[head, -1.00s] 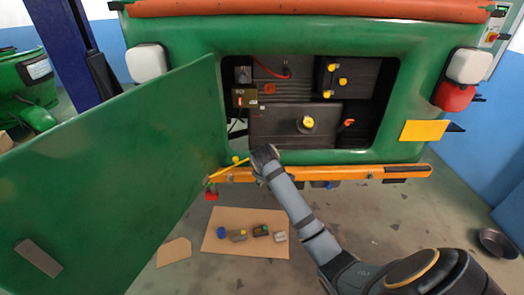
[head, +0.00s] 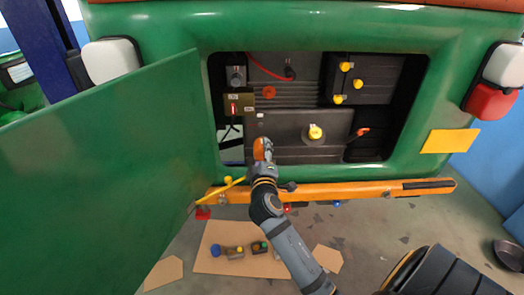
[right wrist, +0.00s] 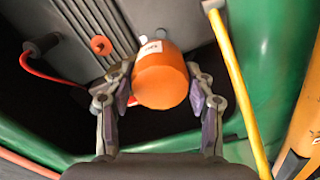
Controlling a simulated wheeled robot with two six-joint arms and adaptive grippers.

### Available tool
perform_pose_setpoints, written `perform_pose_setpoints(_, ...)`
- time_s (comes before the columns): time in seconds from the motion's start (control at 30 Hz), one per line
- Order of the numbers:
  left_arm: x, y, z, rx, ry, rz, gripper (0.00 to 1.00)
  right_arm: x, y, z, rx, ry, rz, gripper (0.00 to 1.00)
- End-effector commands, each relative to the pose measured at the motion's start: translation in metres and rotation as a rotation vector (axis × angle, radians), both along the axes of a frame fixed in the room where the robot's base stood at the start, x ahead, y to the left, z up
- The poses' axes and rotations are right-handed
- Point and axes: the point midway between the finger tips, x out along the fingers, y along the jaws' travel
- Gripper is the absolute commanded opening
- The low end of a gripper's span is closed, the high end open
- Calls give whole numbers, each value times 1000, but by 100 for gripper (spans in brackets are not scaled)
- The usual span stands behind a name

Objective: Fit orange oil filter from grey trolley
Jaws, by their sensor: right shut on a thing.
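My right gripper (head: 263,157) is shut on the orange oil filter (head: 262,148) at the lower front of the open engine bay. In the right wrist view the orange filter (right wrist: 161,78), with a white label, sits between the two fingers of the gripper (right wrist: 160,95). Its far end points toward the grey engine block (right wrist: 165,20); I cannot tell whether they touch. An orange ring (head: 268,91) is on the engine, up from the filter; it also shows in the right wrist view (right wrist: 100,45). My left gripper and the grey trolley are not in view.
The green door (head: 110,170) stands open at the left. An orange bumper bar (head: 350,190) and a yellow rod (head: 226,187) lie low in front of the bay. Cardboard (head: 205,262) with several small parts lies on the floor. A dark battery (head: 375,80) is at the bay's upper right.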

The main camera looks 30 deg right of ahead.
Motion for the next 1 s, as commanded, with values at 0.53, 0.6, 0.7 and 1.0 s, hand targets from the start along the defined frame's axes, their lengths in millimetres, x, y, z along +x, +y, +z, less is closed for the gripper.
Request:
perform_pose_setpoints(0.53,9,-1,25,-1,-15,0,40,36,-22,7,-172,109,-1,16)
perform_pose_setpoints(0.6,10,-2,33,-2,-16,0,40,36,-22,7,-251,158,-2,16)
perform_pose_setpoints(0.7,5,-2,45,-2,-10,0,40,36,-22,7,-368,228,-3,16)
perform_pose_setpoints(1.0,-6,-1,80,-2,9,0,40,36,-22,7,-721,445,-3,16)
